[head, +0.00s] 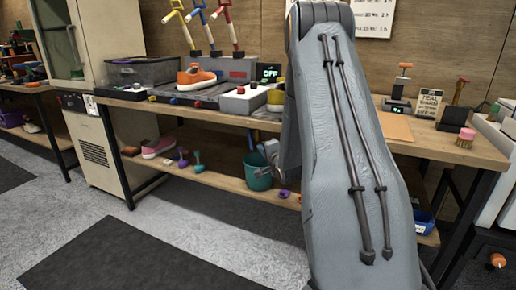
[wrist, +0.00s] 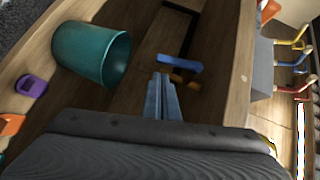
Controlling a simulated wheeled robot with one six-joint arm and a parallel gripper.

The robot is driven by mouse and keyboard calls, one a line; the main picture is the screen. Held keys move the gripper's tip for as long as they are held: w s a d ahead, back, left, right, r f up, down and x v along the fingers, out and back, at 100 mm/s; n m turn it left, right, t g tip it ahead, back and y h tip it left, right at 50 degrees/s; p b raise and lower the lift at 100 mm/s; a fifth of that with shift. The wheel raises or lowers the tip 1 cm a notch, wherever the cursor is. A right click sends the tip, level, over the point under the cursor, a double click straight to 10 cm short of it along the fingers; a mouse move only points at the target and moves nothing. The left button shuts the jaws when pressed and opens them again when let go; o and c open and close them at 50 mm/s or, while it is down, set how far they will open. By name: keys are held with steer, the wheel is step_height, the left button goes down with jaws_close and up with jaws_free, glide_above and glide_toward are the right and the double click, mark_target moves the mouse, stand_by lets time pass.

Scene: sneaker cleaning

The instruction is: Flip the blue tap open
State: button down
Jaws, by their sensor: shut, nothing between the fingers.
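A blue tap lever (wrist: 181,64) on a brass-coloured body (wrist: 186,81) shows in the wrist view, between the teal bucket and the bench's upper board. My gripper (wrist: 161,78) is shut and empty, its fingertips pointing toward the tap, close to the lever's left end in the picture. I cannot tell whether they touch it. In the head view my gripper (head: 270,150) is partly hidden behind my arm, above the bucket. The tap cannot be made out in the head view.
The teal bucket (head: 257,172) stands on the lower shelf and also shows in the wrist view (wrist: 91,54). The bench top (head: 218,113) overhangs it, with an orange sneaker (head: 200,78) and an "OFF" display (head: 269,72) on it. Grey floor (head: 190,230) in front is clear.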

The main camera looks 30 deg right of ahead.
steer(key=d+f+v, duration=0.1)
steer(key=v, duration=1)
steer(key=a+r+n+g+y, duration=0.15)
steer(key=a+n+g, duration=0.35)
steer(key=a, duration=0.7)
steer(key=s+a+r+n+g+y, duration=0.25)
steer(key=s+a+n+g, duration=0.55)
steer(key=s+a, duration=1.05)
steer(key=s+a+r+n+g+p, duration=0.1)
steer(key=s+a+r+n, duration=0.1)
steer(key=s+a+n, duration=0.35)
steer(key=s+a+r+n+g+p, duration=0.1)
steer(key=s+a+r+n+g, duration=0.1)
steer(key=s, duration=0.6)
steer(key=d+r+m+p, duration=0.2)
steer(key=d+r+p, duration=0.5)
steer(key=p, duration=0.7)
steer(key=shift+d+r+h, duration=0.3)
steer(key=shift+d+r, duration=0.05)
